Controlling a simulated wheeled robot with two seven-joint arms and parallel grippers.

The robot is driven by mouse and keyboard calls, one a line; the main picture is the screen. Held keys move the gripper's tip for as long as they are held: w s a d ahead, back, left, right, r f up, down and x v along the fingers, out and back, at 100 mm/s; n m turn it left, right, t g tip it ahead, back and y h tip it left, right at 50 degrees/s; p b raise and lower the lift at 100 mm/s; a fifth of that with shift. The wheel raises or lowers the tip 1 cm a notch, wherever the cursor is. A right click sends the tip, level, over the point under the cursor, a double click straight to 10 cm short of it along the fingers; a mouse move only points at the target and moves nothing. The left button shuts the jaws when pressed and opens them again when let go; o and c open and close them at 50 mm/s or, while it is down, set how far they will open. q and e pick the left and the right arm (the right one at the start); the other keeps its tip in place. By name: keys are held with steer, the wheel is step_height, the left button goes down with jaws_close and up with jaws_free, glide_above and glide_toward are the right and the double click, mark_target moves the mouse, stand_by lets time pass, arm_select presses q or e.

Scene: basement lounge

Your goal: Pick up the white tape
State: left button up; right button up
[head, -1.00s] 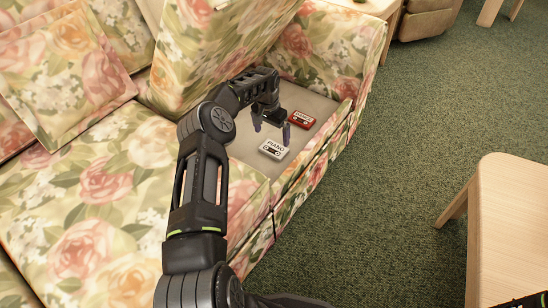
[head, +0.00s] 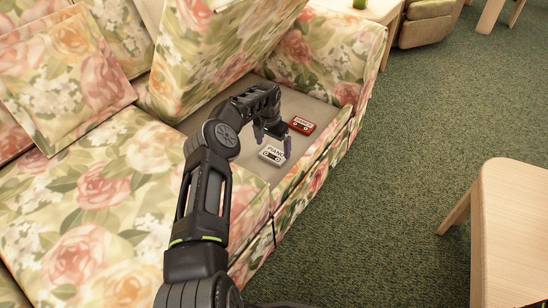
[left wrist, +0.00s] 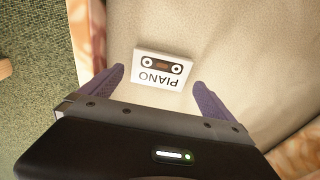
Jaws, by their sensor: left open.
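In the left wrist view the white tape (left wrist: 162,68) lies ahead of and between the two spread purple fingers of my left gripper (left wrist: 160,82), with nothing held. A red tape (head: 302,125) lies on the same base, just beyond the gripper. My right gripper does not show.
The floral sofa (head: 110,190) surrounds the base, with a raised cushion (head: 210,50) behind my left arm and an armrest (head: 335,50) at the far end. A wooden table (head: 515,220) stands at right. Green carpet (head: 420,130) between is clear.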

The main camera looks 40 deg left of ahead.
mark_target(274, 154)
arm_select(q)
steer(key=f, duration=0.1)
steer(key=f+b, duration=0.1)
steer(key=f, duration=0.2)
steer(key=shift+w, duration=0.25)
steer(key=shift+r, duration=0.1)
steer(key=shift+c, duration=0.2)
steer(key=c, duration=1.1)
